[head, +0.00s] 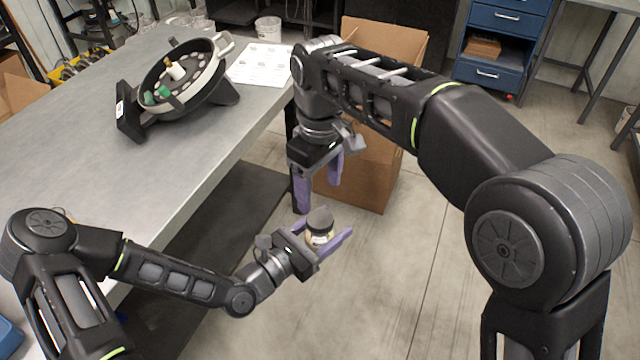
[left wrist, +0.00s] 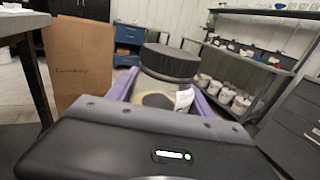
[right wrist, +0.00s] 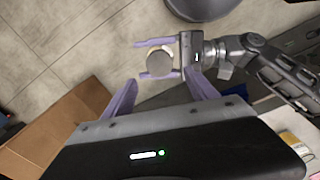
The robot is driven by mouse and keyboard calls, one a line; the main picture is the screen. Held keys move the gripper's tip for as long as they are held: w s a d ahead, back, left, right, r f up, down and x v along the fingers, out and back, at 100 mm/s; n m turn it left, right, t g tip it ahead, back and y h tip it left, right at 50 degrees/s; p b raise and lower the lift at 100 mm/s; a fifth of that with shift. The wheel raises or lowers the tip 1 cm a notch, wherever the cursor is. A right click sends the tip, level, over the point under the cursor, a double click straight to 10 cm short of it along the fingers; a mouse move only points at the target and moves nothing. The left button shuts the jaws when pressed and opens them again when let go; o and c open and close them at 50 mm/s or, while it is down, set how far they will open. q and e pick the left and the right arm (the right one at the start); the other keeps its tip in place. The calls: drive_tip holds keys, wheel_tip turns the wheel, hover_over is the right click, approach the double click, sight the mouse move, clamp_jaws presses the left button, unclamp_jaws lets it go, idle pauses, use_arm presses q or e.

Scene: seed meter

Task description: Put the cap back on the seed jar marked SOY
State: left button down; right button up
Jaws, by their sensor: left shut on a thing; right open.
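A small clear jar (head: 319,238) with pale contents and a white label is held off the table. A dark cap (head: 320,219) sits on its mouth; I cannot tell how tightly. My left gripper (head: 325,232) is shut around the jar, which is upright. In the left wrist view the cap (left wrist: 171,62) shows above the jar's glass (left wrist: 155,92); the label's marking is not readable. My right gripper (head: 319,192) is open and empty, pointing down above the jar, apart from the cap. The right wrist view shows the cap from above (right wrist: 160,63), beyond my fingers.
The grey table (head: 80,100) bears a round seed meter (head: 185,80) with green parts, and paper sheets (head: 262,65). An open cardboard box (head: 372,165) stands on the floor behind my right gripper. Blue drawers (head: 503,45) are at the back. The floor around the jar is clear.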

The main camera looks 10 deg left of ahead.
sight(320, 218)
drive_tip(key=n, duration=0.3)
drive_tip(key=shift+f, duration=0.1)
drive_tip(key=shift+f, duration=3.95)
drive_tip(key=shift+c, duration=0.5)
clamp_jaws()
drive_tip(key=m, duration=0.8)
drive_tip(key=shift+o, duration=0.9)
unclamp_jaws()
